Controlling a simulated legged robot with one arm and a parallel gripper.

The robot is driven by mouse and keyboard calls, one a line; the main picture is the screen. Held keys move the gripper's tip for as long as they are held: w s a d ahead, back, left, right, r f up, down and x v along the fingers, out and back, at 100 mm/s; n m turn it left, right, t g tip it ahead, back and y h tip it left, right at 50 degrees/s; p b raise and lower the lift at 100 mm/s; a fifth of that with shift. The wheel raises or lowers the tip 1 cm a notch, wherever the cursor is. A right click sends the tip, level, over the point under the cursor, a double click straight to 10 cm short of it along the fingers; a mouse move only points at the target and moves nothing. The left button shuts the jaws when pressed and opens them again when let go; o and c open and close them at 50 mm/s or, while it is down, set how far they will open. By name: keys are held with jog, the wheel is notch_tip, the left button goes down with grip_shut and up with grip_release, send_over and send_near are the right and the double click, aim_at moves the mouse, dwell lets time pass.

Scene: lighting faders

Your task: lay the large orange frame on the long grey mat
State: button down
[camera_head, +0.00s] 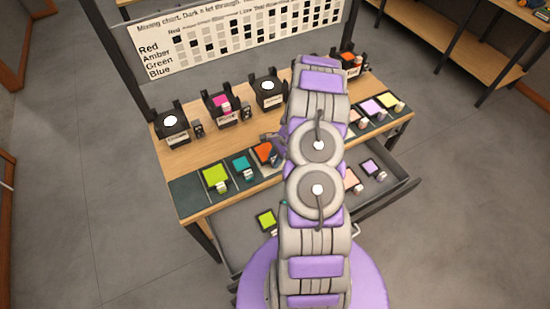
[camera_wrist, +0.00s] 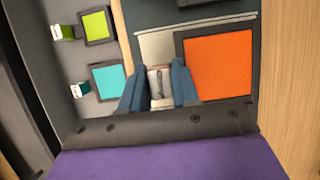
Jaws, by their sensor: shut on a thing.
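The large orange frame (camera_wrist: 217,64), dark-bordered, fills the right middle of the wrist view. It also shows in the head view (camera_head: 264,152) left of my arm, over the long grey mat (camera_head: 188,194). My gripper (camera_wrist: 159,80) is shut on the frame's pale tab, beside the orange panel. The frame lies roughly flat, over the mat; I cannot tell whether it touches it. A green frame (camera_head: 215,175) and a teal frame (camera_head: 243,166) sit on the mat to its left. My arm hides the mat's middle in the head view.
Black lamps (camera_head: 171,122) stand in a row behind the mat. An open drawer in front holds smaller frames, including a green one (camera_head: 266,219). More frames (camera_head: 372,107) lie at the mat's right end. A chart board (camera_head: 230,35) stands behind.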

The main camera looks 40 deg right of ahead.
jog(key=shift+f, duration=0.3)
jog(key=c, duration=0.8)
grip_release()
jog(key=shift+o, duration=0.2)
jog(key=shift+d, duration=0.1)
jog(key=a+r+p+v, duration=0.1)
jog(key=p+v, duration=0.5)
jog(key=v, duration=1.7)
jog(key=shift+w+a+r+p, duration=0.3)
jog(key=shift+w+a+r, duration=0.05)
jog(key=shift+a, duration=0.2)
